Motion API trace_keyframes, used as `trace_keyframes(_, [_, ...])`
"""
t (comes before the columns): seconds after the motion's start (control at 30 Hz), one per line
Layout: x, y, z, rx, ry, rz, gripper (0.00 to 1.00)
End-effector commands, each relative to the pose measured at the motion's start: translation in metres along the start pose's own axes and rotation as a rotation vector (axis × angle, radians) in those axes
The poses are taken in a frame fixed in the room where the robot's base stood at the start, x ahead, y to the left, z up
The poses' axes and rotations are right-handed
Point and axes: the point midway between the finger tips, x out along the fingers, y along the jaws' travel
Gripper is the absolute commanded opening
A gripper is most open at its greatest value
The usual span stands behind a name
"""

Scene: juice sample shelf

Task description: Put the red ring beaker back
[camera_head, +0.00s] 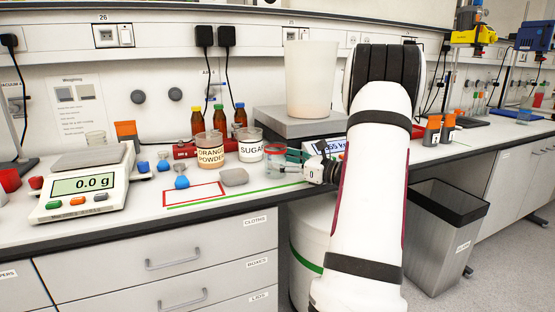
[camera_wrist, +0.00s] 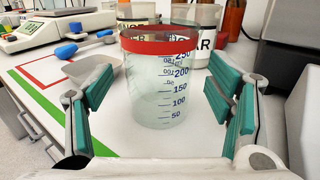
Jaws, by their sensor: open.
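The red ring beaker (camera_wrist: 160,95) is clear glass with blue volume marks and a red band round its rim. It stands upright on the bench, empty as far as I can tell. In the head view the beaker (camera_head: 275,163) is partly covered by my gripper (camera_head: 298,164). In the wrist view my gripper (camera_wrist: 160,105) is open, with one teal-padded finger on each side of the beaker. Gaps show between the pads and the glass. A red outlined rectangle (camera_head: 172,203) is marked on the bench to the left, behind a green line (camera_head: 213,201).
An orange powder beaker (camera_head: 210,152) and a sugar beaker (camera_head: 250,148) stand close behind. A grey scoop dish (camera_head: 235,177) and a blue-handled tool (camera_head: 181,182) lie left of the beaker. A scale (camera_head: 82,187) stands farther left. A large pale container (camera_head: 309,80) stands on a grey platform behind.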

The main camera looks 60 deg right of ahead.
Motion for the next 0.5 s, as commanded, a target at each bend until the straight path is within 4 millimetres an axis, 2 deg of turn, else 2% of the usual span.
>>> trace_keyframes(0.2, [-0.048,-0.001,0.001,0.001,0.0,-0.004,0.74])
trace_keyframes(0.4, [-0.079,0.0,0.001,0.0,0.001,-0.001,0.74])
trace_keyframes(0.5, [-0.088,0.0,0.001,-0.001,0.0,-0.001,0.74])
